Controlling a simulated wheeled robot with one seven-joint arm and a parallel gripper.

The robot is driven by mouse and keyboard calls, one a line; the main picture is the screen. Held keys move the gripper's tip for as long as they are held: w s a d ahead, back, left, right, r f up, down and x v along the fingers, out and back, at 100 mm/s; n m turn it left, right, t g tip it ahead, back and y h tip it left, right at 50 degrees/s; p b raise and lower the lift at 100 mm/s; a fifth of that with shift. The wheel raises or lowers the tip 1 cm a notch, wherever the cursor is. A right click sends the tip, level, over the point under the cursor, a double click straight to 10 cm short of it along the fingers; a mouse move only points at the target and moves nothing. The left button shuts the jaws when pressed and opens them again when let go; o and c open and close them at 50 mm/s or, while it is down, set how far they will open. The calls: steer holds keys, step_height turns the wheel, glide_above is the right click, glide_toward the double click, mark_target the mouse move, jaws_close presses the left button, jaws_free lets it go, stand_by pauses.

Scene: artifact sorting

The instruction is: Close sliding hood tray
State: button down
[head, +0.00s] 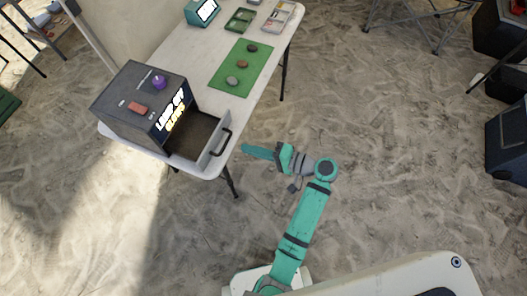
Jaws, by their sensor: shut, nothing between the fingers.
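The sliding tray (218,148) sticks out open from the front of a dark grey box-shaped hood (125,105) on the white table. The tray has a light front panel with a dark curved handle (222,142), and its inside looks empty. The hood has a purple knob, a red switch and glowing lettering on its front. My gripper (246,148) is shut and empty. It points left, just right of the tray's handle, with a small gap between its tips and the handle.
The white table (222,100) also bears a green mat (241,66) with several stones, a small teal device (201,11) and sorting trays (277,17) at the back. Sandy floor is open right of the table. Dark crates (507,140) stand at the far right.

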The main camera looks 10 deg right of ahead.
steer(key=x, duration=0.5)
steer(key=shift+w+a+f, duration=0.1)
steer(key=shift+w+a, duration=0.1)
steer(key=shift+a, duration=0.05)
